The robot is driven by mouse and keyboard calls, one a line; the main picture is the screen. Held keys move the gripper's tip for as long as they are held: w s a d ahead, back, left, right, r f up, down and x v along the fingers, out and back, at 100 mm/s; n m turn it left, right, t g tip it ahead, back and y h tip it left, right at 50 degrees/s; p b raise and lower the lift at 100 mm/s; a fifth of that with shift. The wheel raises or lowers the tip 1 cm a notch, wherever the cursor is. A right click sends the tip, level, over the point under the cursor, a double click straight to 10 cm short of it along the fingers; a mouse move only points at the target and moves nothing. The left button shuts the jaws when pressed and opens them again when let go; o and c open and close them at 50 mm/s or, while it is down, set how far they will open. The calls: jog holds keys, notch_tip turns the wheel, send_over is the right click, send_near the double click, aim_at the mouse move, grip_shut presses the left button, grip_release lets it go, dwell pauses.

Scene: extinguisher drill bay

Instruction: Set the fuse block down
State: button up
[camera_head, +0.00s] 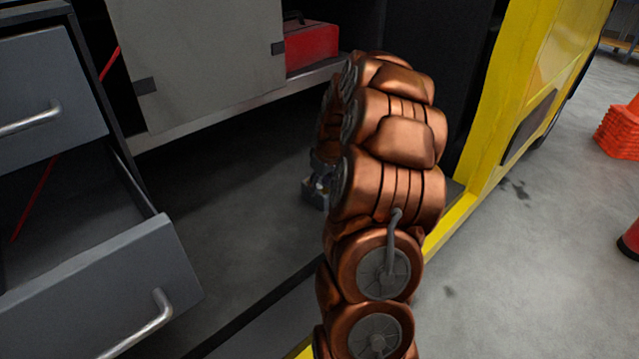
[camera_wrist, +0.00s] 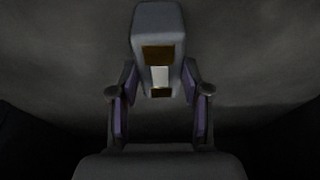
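The fuse block (camera_wrist: 160,22) is a grey block with two brass-coloured contacts and a white middle. In the wrist view it lies between the tips of my gripper (camera_wrist: 160,78), whose purple-padded fingers close on its two sides. In the head view my gripper (camera_head: 320,184) is mostly hidden behind my copper-coloured arm, low over the dark grey floor of the bay. A small grey and white part shows there beside the arm. I cannot tell whether the block touches the surface below it.
An open grey drawer (camera_head: 95,290) juts out at the lower left, below another drawer (camera_head: 45,95). A grey panel (camera_head: 200,60) and a red box (camera_head: 311,46) are at the back. A yellow frame (camera_head: 500,90) stands right. Orange cones (camera_head: 620,130) stand beyond it.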

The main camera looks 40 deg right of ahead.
jog(key=o, duration=0.4)
jog(key=shift+r, duration=0.15)
jog(key=p+v, duration=0.2)
jog(key=v, duration=0.9)
jog(key=a+r+g+y, duration=0.1)
jog(key=a+r, duration=0.1)
jog(key=a, duration=1)
jog(key=s+a+n+g, duration=0.1)
jog(key=s+a, duration=0.2)
jog(key=a, duration=0.3)
jog(key=s+a+g, duration=0.1)
jog(key=s+a, duration=0.3)
jog(key=a, duration=0.3)
jog(key=s+a+f+g, duration=0.1)
jog(key=s+a, duration=0.4)
jog(key=s, duration=0.4)
jog(key=s+a+f+g, duration=0.2)
jog(key=s+a, duration=0.3)
jog(key=s, duration=0.5)
jog(key=shift+s+a+m+h, duration=0.15)
jog(key=shift+s+m+h, duration=0.15)
jog(key=shift+s+h, duration=0.1)
